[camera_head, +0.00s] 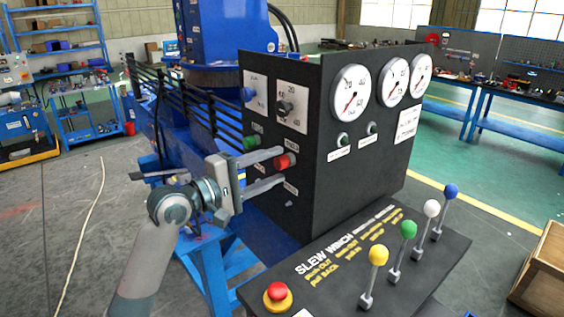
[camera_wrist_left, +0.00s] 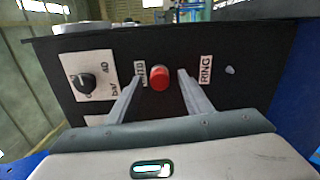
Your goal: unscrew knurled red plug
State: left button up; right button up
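The knurled red plug (camera_head: 286,161) sits on the side face of the black control box (camera_head: 345,190). It also shows in the left wrist view (camera_wrist_left: 159,78), near the middle, between two white labels. My left gripper (camera_head: 283,166) is open, with its fingers pointing at the panel. One finger lies on each side of the plug, and gaps show between them and the plug in the wrist view (camera_wrist_left: 158,82). I cannot tell how far the fingertips are from the panel. My right gripper does not show in either view.
A green plug (camera_head: 251,142), a black knob (camera_head: 285,107) and a blue knob (camera_head: 248,94) sit near the red plug. Gauges (camera_head: 352,91) are on the front. Below are levers with coloured balls (camera_head: 378,255) and a red button (camera_head: 277,291).

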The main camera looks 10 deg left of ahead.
pick_arm(q)
jog(key=shift+c, duration=0.9)
jog(key=shift+w, duration=0.1)
jog(key=shift+f+m+b, duration=0.1)
jog(key=shift+m+b, duration=0.4)
jog(key=shift+m, duration=0.5)
jog(key=shift+m+b, duration=0.45)
jog(key=shift+m, duration=1.15)
